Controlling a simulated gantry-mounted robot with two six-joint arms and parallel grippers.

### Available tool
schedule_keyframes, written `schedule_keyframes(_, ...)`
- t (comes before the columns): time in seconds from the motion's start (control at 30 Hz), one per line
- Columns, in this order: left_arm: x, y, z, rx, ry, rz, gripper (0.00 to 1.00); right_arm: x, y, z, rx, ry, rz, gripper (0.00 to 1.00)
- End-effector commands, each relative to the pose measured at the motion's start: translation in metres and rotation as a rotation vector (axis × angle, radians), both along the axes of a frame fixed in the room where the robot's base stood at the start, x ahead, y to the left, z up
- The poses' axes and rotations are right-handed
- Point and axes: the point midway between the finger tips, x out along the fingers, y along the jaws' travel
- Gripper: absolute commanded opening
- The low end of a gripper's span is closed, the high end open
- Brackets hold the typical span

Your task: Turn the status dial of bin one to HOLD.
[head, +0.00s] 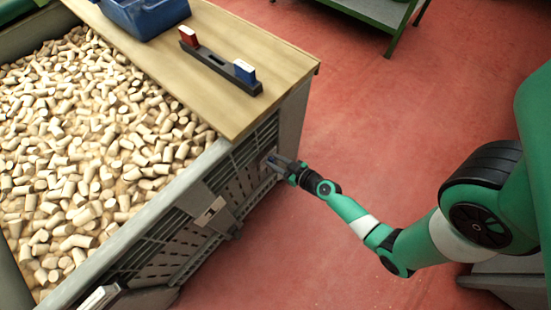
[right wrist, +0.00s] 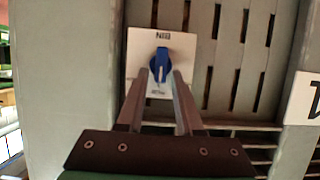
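The status dial (right wrist: 160,62) is a blue knob on a white plate (right wrist: 136,48), mounted on the grey slatted side of the crate in the right wrist view. The lettering on the plate is too small to read surely, and I cannot tell which word the knob points at. My right gripper (right wrist: 160,76) is at the knob, one finger on each side, with slim gaps seeming to show between. In the head view my right gripper (head: 279,163) is at the crate's side near its right corner and covers much of the dial. My left gripper is not in view.
The crate (head: 158,215) is full of corks. A wooden board (head: 235,35) covers its far part, bearing a blue bin (head: 145,15) and a dark bar with a red-and-white and a blue-and-white block (head: 244,72).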

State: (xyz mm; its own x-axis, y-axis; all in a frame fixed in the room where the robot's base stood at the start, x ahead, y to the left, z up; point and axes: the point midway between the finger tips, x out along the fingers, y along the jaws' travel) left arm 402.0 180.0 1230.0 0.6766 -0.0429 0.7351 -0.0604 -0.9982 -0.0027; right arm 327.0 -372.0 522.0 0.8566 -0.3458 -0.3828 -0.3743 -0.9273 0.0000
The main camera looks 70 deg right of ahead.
Motion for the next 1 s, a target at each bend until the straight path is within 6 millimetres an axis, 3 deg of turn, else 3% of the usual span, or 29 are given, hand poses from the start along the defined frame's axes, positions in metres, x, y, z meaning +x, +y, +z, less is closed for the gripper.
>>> schedule_keyframes(0.03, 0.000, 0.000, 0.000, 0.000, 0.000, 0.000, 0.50, 0.000, 0.000, 0.000, 0.000, 0.000, 0.000, 0.15)
schedule_keyframes(0.13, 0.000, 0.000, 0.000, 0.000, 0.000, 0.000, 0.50, 0.000, 0.000, 0.000, 0.000, 0.000, 0.000, 0.00)
schedule_keyframes(0.77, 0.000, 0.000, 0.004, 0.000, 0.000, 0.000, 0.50, -0.001, 0.002, -0.002, -0.040, 0.026, 0.001, 0.00)
schedule_keyframes(1.0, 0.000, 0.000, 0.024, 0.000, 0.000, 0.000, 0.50, 0.000, 0.005, 0.001, -0.163, 0.080, 0.004, 0.00)
